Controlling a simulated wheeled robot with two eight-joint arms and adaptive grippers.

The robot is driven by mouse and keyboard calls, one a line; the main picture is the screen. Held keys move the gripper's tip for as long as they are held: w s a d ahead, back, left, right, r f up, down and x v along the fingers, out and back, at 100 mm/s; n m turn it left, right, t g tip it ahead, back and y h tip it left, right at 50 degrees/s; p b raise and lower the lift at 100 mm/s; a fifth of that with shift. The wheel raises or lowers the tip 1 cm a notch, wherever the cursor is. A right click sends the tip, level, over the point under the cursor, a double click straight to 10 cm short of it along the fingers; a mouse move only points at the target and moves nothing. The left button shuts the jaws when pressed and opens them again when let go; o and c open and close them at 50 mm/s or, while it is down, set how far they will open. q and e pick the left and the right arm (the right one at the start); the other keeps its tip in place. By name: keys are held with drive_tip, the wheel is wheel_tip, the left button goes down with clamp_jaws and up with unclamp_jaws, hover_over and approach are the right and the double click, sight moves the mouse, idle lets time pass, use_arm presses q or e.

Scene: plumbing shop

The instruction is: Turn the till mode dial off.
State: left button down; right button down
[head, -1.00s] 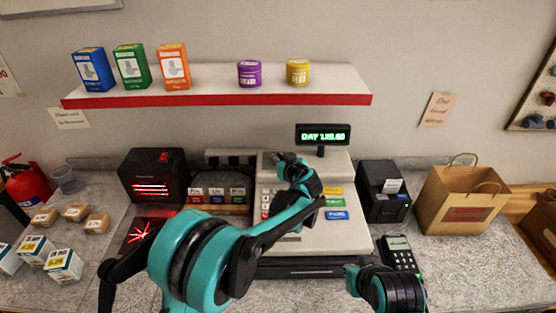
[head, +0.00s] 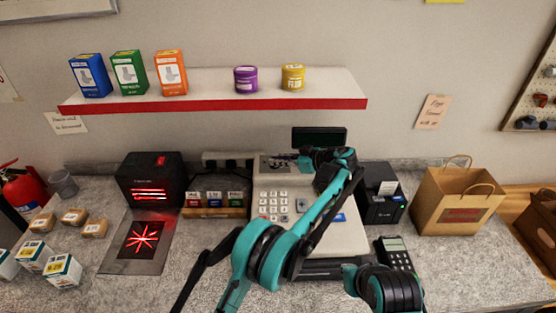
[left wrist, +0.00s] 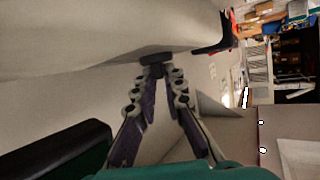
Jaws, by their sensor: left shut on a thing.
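The white till (head: 345,240) stands mid-counter with its number keys and colored keys. Its pole display (head: 319,137) is dark and shows no text.
A black scanner box (head: 150,180) and a rack of small boxes (head: 214,205) stand left of the till. A printer (head: 381,195), card terminal (head: 395,252) and paper bag (head: 455,205) are to the right. A red-edged shelf (head: 215,104) hangs above.

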use_arm(q)
drive_tip(key=shift+f+g, duration=0.2)
drive_tip(key=shift+g, duration=0.1)
drive_tip(key=c, duration=1.6)
unclamp_jaws()
drive_tip(key=shift+d+r, duration=0.1)
drive_tip(key=shift+s+d+r, duration=0.1)
drive_tip(key=shift+s+d, duration=0.05)
drive_tip(key=shift+d, duration=0.1)
drive_tip(key=v, duration=1.1)
drive_tip(key=shift+s, duration=0.15)
